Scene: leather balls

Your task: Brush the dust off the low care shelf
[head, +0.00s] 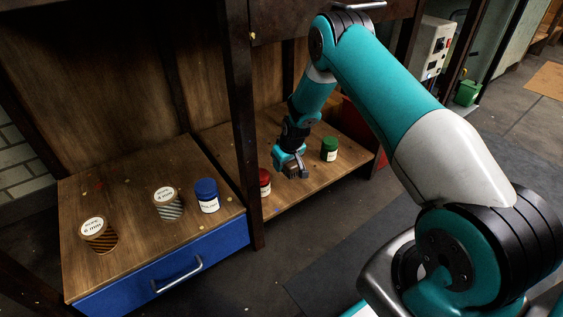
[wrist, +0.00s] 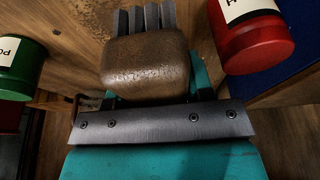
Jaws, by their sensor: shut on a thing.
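My gripper (head: 291,172) is low over the wooden shelf (head: 315,184) on the right, between a red jar and a green jar. In the wrist view my gripper (wrist: 152,85) is shut on a brown block with grey strips at its far end, which looks like the brush (wrist: 146,66). Whether the brush touches the shelf I cannot tell. Small pale and coloured specks lie on the wooden surfaces; dust under the gripper is hidden.
The red jar (head: 264,181) stands close left of the gripper, the green jar (head: 329,149) to its right. A dark post (head: 240,120) separates this shelf from the blue-drawer top, which holds a blue jar (head: 207,195) and two striped tins (head: 98,234).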

